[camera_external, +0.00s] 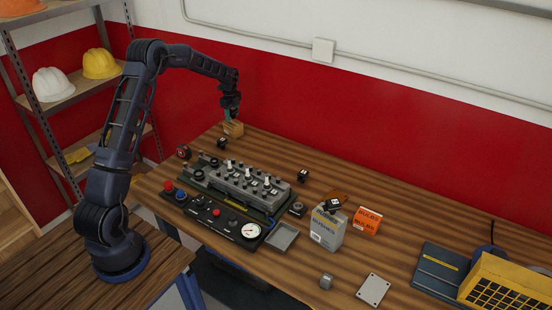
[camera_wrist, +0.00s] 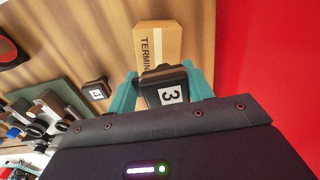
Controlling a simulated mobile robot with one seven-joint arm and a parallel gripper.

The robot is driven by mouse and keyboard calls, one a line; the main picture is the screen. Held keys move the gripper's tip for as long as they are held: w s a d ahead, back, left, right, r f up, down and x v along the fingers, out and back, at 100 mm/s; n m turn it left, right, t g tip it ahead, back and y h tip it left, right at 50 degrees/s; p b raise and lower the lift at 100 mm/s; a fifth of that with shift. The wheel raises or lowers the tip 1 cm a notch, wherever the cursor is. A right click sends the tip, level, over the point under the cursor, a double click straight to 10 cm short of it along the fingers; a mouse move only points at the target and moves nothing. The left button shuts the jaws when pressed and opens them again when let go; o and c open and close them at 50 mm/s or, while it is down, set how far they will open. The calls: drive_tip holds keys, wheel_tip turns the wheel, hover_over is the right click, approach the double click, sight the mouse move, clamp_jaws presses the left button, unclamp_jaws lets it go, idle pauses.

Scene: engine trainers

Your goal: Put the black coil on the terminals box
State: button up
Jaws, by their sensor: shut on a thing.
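My gripper (camera_wrist: 163,88) has teal fingers shut on a black coil (camera_wrist: 165,92) with a white label reading 3. In the wrist view the coil covers the near end of the tan terminals box (camera_wrist: 158,42), whose printed word is partly hidden. In the external view my gripper (camera_external: 231,112) is just above the terminals box (camera_external: 234,129), at the far left of the table. I cannot tell whether the coil touches the box top.
Another black labelled block (camera_external: 222,143) stands near the box, also in the wrist view (camera_wrist: 97,88). The engine trainer panel (camera_external: 215,208) fills the table's middle left. A grey box (camera_external: 328,232) and an orange box (camera_external: 367,220) stand further right. The red wall is behind.

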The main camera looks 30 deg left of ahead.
drive_tip(key=shift+f, duration=0.7)
drive_tip(key=shift+f, duration=0.2)
drive_tip(key=o, duration=1.1)
drive_tip(key=shift+r, duration=0.1)
